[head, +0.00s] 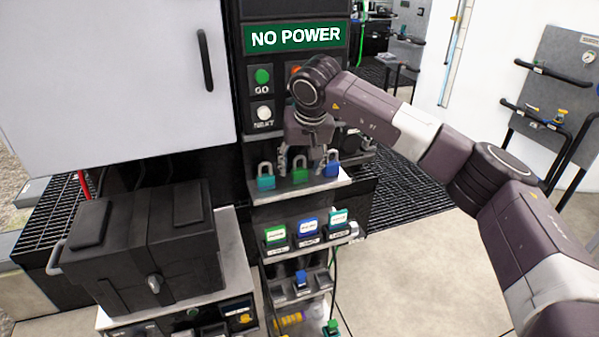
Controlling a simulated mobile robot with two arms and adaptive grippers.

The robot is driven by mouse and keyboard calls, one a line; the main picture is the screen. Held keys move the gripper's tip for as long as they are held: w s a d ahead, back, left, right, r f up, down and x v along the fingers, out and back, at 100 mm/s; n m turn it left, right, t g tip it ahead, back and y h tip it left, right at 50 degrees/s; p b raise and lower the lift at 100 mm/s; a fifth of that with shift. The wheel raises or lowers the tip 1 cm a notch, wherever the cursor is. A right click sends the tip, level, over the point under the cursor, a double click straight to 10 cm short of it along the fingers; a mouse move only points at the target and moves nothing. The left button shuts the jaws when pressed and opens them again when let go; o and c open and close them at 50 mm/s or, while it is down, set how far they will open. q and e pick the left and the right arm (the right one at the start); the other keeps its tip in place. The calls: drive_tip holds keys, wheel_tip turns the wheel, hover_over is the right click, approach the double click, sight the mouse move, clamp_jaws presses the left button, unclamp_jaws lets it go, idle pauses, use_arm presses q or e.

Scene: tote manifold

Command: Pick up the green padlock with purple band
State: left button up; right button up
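A green padlock (300,171) stands upright on a small light shelf (290,191), between a teal padlock (265,179) on its left and a blue padlock (331,166) on its right. A purple band on the green padlock cannot be made out at this size. My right gripper (303,161) points down over the green padlock. Its fingers are spread, one to each side of the padlock's shackle. Whether they touch it cannot be told. My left gripper is not in view.
A black panel above has a NO POWER sign (296,38), a green GO button (262,76) and a white NEXT button (264,112). A black case (140,250) stands at lower left. Labelled blocks (308,229) sit on a lower shelf. Open floor (430,270) lies to the right.

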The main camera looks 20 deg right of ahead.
clamp_jaws()
drive_tip(key=shift+r, duration=0.1)
idle(0.3)
drive_tip(key=shift+s+r+b, duration=0.15)
drive_tip(key=shift+r+b, duration=0.15)
drive_tip(key=shift+b, duration=0.45)
wheel_tip(320, 180, up, 6)
drive_tip(key=b, duration=0.2)
drive_tip(key=s+b, duration=0.6)
drive_tip(key=s, duration=1.3)
drive_tip(key=shift+s+d+r+b, duration=0.15)
drive_tip(key=shift+s+d+b, duration=0.15)
drive_tip(key=shift+s+d, duration=0.05)
